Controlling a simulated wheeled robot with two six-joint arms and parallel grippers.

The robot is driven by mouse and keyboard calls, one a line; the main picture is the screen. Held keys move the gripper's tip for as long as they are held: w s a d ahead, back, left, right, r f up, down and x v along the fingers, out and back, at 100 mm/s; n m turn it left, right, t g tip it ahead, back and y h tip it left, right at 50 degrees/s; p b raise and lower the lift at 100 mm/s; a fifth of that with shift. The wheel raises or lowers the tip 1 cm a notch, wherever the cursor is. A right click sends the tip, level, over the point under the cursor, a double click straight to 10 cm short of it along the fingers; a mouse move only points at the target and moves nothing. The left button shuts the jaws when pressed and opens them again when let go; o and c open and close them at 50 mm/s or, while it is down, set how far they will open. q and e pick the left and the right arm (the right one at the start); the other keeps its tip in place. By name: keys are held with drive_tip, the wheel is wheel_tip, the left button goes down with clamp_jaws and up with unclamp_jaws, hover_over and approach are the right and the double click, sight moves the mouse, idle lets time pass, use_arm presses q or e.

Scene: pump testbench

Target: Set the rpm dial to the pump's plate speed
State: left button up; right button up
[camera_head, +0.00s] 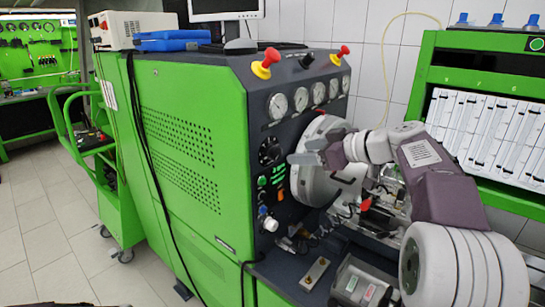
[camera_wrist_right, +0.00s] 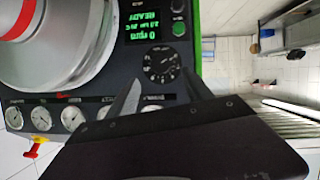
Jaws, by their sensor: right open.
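The rpm dial (camera_head: 270,150) is a round black knob with a pale scale ring on the bench's dark front panel. It also shows in the right wrist view (camera_wrist_right: 162,62), where its exact setting is too small to read. A small display (camera_wrist_right: 140,20) beside it appears upside down, with green text reading "0 rpm" and "READY". My right gripper (camera_head: 299,152) is open and empty, in front of the panel just right of the dial. In the right wrist view its fingers (camera_wrist_right: 160,77) point towards the dial, one on each side, apart from it. I cannot make out the pump's plate.
A large round silver housing (camera_head: 318,180) stands out from the panel behind my right gripper. Several pressure gauges (camera_head: 278,105) and two red-and-yellow stop knobs (camera_head: 266,63) sit above. Black cables (camera_head: 140,130) hang at left.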

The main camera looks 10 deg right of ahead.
sight(278, 154)
drive_tip(key=p+x, duration=0.2)
drive_tip(key=x, duration=0.7)
drive_tip(key=shift+a+p, duration=0.1)
drive_tip(key=shift+p, duration=0.2)
clamp_jaws()
